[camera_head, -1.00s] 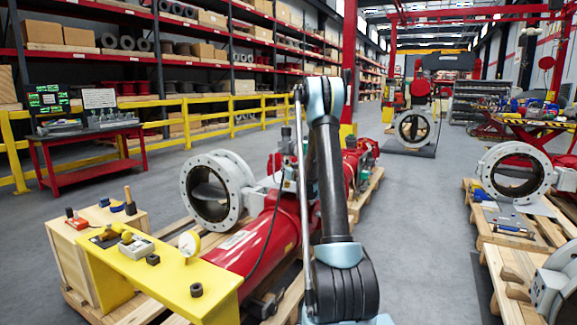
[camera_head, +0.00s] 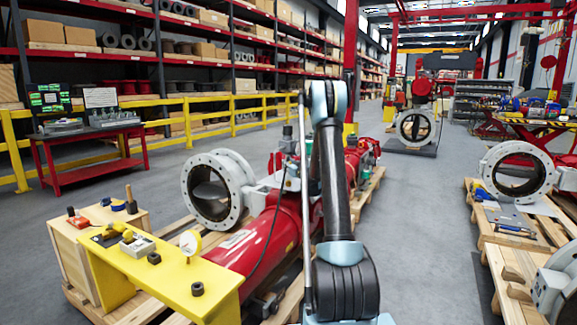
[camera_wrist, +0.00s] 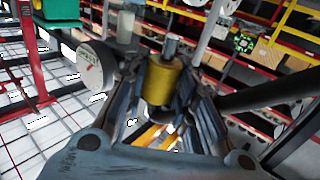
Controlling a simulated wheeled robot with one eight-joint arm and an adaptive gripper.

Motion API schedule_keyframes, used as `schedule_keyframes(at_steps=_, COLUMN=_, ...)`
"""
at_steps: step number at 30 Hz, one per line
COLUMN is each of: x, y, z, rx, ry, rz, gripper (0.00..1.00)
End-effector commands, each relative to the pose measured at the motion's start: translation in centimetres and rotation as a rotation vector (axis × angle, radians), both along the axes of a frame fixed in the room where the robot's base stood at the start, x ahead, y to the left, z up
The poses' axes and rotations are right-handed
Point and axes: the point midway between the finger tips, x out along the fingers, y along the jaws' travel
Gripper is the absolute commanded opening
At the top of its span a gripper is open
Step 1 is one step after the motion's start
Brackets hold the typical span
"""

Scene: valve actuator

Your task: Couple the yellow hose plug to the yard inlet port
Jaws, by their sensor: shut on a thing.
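My gripper (camera_wrist: 165,98) is shut on the yellow hose plug (camera_wrist: 160,80) in the wrist view, with its fingers on either side of the plug. A short grey metal stub (camera_wrist: 170,46) shows at the plug's far end; I cannot tell whether it is part of the plug or the yard inlet port. A white dial gauge (camera_wrist: 95,68) is to the left of the plug. In the head view, my arm rises over the red actuator cylinder (camera_head: 270,238) and hides my gripper and the plug. The inlet port cannot be clearly made out.
The actuator and its grey flanged valve (camera_head: 213,190) rest on a wooden pallet. A yellow bench (camera_head: 165,277) with small parts stands at front left, beside a wooden crate (camera_head: 75,260). Another pallet (camera_head: 500,246) bears flanges at right. The grey floor between is clear.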

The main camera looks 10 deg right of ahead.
Motion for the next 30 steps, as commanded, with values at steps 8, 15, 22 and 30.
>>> schedule_keyframes(at_steps=8, x=0.0, y=0.0, z=-2.2, rx=0.000, ry=0.000, rz=0.000, gripper=0.00)
schedule_keyframes(at_steps=15, x=0.0, y=0.0, z=-3.4, rx=0.000, ry=0.000, rz=0.000, gripper=0.00)
schedule_keyframes(at_steps=22, x=0.0, y=0.0, z=-3.7, rx=0.000, ry=0.000, rz=0.000, gripper=0.00)
schedule_keyframes(at_steps=30, x=0.0, y=0.0, z=-3.7, rx=0.000, ry=0.000, rz=0.000, gripper=0.00)
